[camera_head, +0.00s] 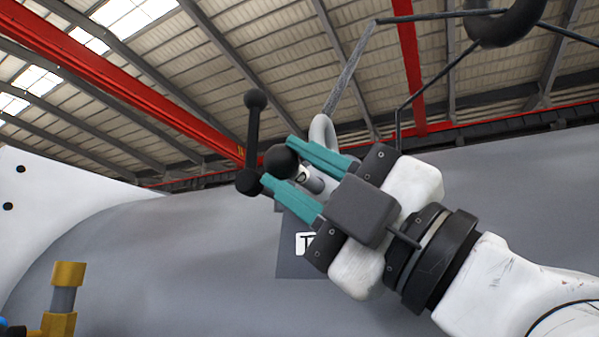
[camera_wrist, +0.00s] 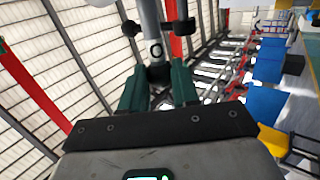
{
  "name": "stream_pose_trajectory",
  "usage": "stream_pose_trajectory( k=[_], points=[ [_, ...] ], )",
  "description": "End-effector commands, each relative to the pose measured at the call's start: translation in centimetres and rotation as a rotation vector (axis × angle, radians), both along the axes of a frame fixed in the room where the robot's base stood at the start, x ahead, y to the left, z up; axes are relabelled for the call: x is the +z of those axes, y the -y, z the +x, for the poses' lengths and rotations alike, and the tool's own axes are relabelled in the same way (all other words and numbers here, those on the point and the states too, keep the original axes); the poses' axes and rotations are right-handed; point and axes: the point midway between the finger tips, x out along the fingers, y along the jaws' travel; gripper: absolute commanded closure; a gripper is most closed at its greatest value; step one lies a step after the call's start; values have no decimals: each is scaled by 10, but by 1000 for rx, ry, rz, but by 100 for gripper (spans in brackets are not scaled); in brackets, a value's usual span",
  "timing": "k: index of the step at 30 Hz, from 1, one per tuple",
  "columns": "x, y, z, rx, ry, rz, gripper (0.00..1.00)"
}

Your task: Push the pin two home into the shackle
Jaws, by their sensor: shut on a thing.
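My gripper (camera_head: 279,162) has teal fingers and is closed about a round black knob (camera_head: 283,160), which I take as the head of pin two. A short light metal piece (camera_head: 313,180) shows between the fingers behind the knob. The grey bow of the shackle (camera_head: 322,132) rises just behind the upper finger. A dark bar (camera_head: 253,140) with a ball at each end stands just left of the fingertips. In the wrist view, the knob (camera_wrist: 158,72) sits between the fingertips, beneath a grey shaft (camera_wrist: 151,22). How deep the pin sits in the shackle is hidden.
A large grey shell (camera_head: 180,250) with a white flange (camera_head: 40,190) lies behind. A dark plate (camera_head: 290,262) with a white mark is behind the gripper. A brass fitting (camera_head: 65,300) stands lower left. Sling lines lead from the shackle to a dark hook (camera_head: 505,22).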

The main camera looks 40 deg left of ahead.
Motion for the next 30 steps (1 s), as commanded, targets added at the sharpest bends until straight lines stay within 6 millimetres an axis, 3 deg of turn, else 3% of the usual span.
stream_pose_trajectory(
  k=[22,23,30],
  points=[
    [0,-4,17,0,0,1,100],
    [0,-4,16,0,0,1,67],
    [0,-4,17,-1,-2,0,44]
  ],
)
